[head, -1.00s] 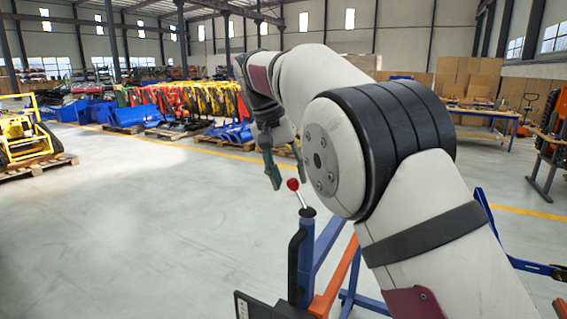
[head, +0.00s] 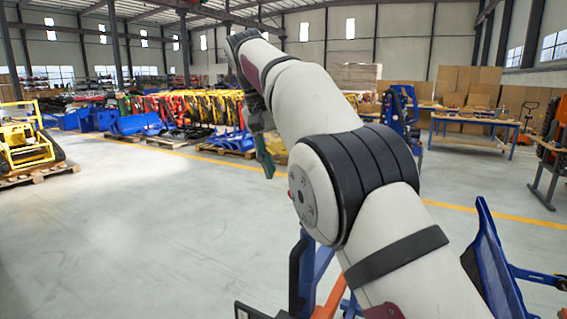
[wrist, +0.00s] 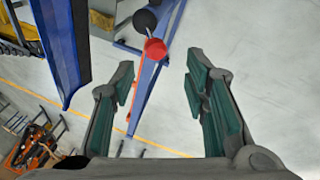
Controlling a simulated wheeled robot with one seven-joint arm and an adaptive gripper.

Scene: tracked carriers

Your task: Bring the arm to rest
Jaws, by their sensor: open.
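My gripper (head: 265,157) is raised at the end of my arm in the head view, with its fingers pointing down. In the wrist view its green-padded fingers (wrist: 160,80) are spread apart with nothing between the pads. A red ball knob (wrist: 155,48) on a black-topped lever shows beyond the fingertips, apart from them. The knob is hidden in the head view, where my arm covers that spot. The blue and orange frame (head: 318,270) of the carrier stands below my arm, partly covered by it.
A blue panel (head: 492,265) stands close at the lower right. Blue equipment (head: 400,115) and a workbench (head: 475,125) are farther back. A yellow machine (head: 25,145) sits on a pallet at left. The grey floor at left is clear.

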